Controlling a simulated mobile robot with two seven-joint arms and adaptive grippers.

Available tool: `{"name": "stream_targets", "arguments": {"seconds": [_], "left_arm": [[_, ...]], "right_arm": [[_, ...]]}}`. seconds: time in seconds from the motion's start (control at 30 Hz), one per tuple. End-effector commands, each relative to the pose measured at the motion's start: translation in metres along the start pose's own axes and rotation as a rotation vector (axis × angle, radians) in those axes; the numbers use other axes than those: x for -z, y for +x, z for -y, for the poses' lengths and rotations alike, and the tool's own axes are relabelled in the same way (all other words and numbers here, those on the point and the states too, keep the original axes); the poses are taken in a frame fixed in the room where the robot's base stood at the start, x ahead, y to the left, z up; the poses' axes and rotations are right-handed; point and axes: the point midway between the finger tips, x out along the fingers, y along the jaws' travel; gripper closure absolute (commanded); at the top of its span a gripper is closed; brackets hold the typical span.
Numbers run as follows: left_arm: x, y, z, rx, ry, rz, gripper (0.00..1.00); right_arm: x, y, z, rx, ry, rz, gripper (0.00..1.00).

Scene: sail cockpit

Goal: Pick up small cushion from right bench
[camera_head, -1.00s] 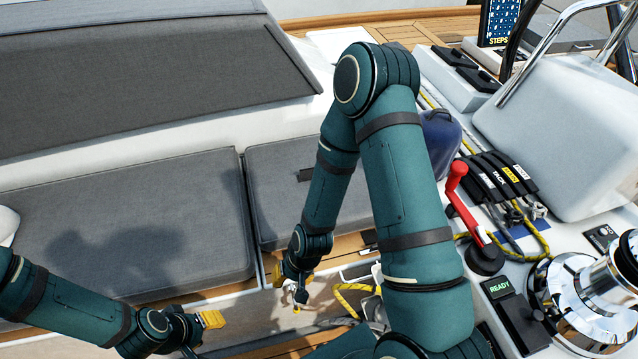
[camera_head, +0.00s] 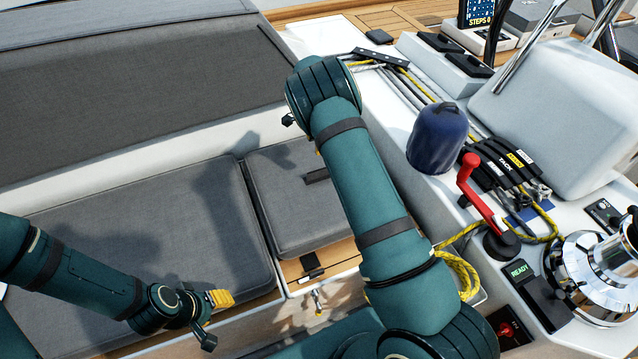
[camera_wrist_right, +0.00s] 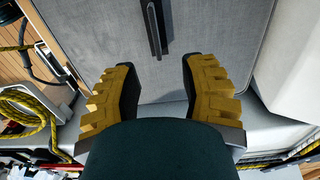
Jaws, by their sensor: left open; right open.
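The small grey cushion (camera_head: 285,205) lies on the bench, right of a longer grey cushion, with a dark strap on its top. My right arm covers its right part in the head view. In the right wrist view, the small cushion (camera_wrist_right: 225,30) fills the upper middle, its black strap (camera_wrist_right: 155,28) running between the finger lines. My right gripper (camera_wrist_right: 158,68) is open and empty, facing the cushion; the gap to it is hard to judge. My right gripper is mostly hidden behind its arm in the head view. My left gripper (camera_head: 214,320) is open and empty by the long cushion's front edge.
The long grey cushion (camera_head: 150,230) lies to the left. A white coaming stands behind the cushions. To the right are a blue covered winch (camera_head: 437,138), a red handle (camera_head: 470,185), yellow rope (camera_head: 462,278) and a chrome winch (camera_head: 600,270). A wooden panel with a latch lies before the small cushion.

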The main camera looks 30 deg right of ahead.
Motion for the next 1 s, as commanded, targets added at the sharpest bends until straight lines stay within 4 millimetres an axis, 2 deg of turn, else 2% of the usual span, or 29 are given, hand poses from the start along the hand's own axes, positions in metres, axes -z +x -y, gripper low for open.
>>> {"name": "stream_targets", "arguments": {"seconds": [0.3,0.43,0.67,1.0], "left_arm": [[0.001,0.012,0.004,0.0,0.001,-0.006,0.53],[0.002,0.014,0.005,0.0,0.001,-0.007,0.53],[0.002,0.015,0.006,0.0,0.001,-0.008,0.53],[0.003,0.025,0.01,0.001,0.002,-0.013,0.53]], "right_arm": [[0.0,0.061,-0.002,-0.004,0.0,0.0,0.58],[0.001,0.075,-0.001,-0.002,-0.001,0.0,0.58],[0.001,0.086,-0.003,-0.001,-0.001,0.0,0.58],[0.004,0.13,-0.009,-0.002,-0.003,-0.001,0.58]]}}
